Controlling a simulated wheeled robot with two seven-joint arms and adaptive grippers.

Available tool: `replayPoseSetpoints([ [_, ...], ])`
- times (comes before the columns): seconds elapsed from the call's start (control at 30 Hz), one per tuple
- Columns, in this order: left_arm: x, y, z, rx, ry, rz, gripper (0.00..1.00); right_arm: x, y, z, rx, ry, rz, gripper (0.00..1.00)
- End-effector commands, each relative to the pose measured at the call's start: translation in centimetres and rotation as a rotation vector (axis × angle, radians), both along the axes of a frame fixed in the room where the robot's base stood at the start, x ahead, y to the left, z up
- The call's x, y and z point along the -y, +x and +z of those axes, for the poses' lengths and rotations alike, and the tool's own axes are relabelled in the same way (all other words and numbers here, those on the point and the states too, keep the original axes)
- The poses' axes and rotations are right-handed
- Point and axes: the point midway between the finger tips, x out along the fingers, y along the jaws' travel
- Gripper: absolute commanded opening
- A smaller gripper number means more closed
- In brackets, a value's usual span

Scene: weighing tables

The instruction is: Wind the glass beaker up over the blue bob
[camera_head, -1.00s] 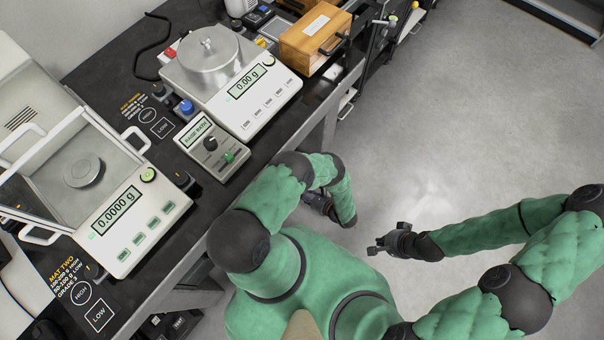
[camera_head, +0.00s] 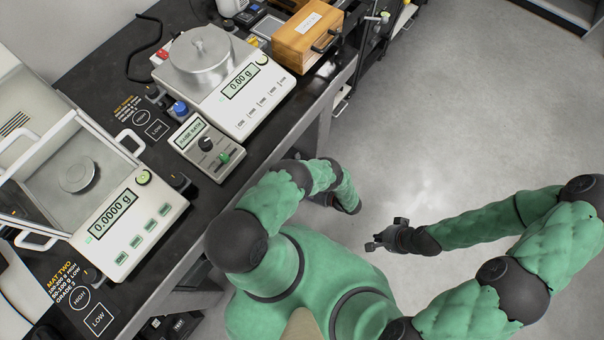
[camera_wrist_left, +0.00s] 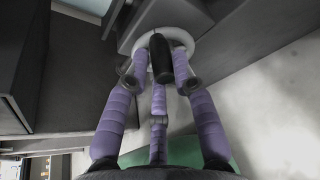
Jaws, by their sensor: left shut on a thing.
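In the left wrist view, my left gripper (camera_wrist_left: 160,80) has its purple fingers closed around a black upright handle (camera_wrist_left: 161,58). The handle stands on a round pale disc (camera_wrist_left: 190,45) under the dark bench structure. In the head view my left arm bends down beside the bench edge, and its gripper is mostly hidden behind my own arm. My right gripper (camera_head: 385,240) hangs empty over the bare floor, too small to tell its finger spacing.
The black bench carries an open-fronted balance (camera_head: 128,215) reading 0.0000 g, a second balance (camera_head: 243,122) reading 0.00 g, a small control box (camera_head: 207,147), a blue knob (camera_head: 180,108) and a wooden box (camera_head: 308,38). Open floor (camera_head: 450,120) lies to the right.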

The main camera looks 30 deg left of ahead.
Motion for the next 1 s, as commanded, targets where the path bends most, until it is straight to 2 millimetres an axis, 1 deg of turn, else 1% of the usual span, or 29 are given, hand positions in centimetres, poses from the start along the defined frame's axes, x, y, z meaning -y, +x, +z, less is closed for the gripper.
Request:
replayPoseSetpoints([
  [0.03, -0.3, 0.7, 0.4, 0.014, 0.007, 0.001, 0.00, 0.0, 0.0, 0.0, 0.000, 0.000, 0.000, 0.00],
  [0.23, -0.3, 0.8, 0.4, 0.016, 0.007, 0.001, 0.00, 0.0, 0.0, 0.0, 0.000, 0.000, 0.000, 0.00],
  [0.27, -0.3, 0.8, 0.4, 0.017, 0.008, 0.001, 0.35, 0.0, 0.0, 0.0, 0.000, 0.000, 0.000, 0.00],
  [0.3, -0.3, 0.8, 0.4, 0.017, 0.007, 0.000, 0.45, 0.0, 0.0, 0.0, 0.000, 0.000, 0.000, 0.00],
  [0.6, -0.1, 0.4, 0.2, 0.008, 0.003, 0.000, 0.45, 0.0, 0.0, 0.0, 0.000, 0.000, 0.000, 0.00],
  [0.73, 0.5, 0.4, 0.4, 0.008, 0.002, -0.002, 0.45, 0.0, 0.0, 0.0, 0.000, 0.000, 0.000, 0.00],
  [0.87, 2.2, 0.7, 1.0, 0.009, 0.002, -0.005, 0.45, 0.0, 0.0, 0.0, 0.000, 0.000, 0.000, 0.00],
  [1.0, 4.8, 1.0, 1.9, 0.010, 0.002, -0.007, 0.45, 0.0, 0.0, 0.0, 0.000, 0.000, 0.000, 0.00],
])
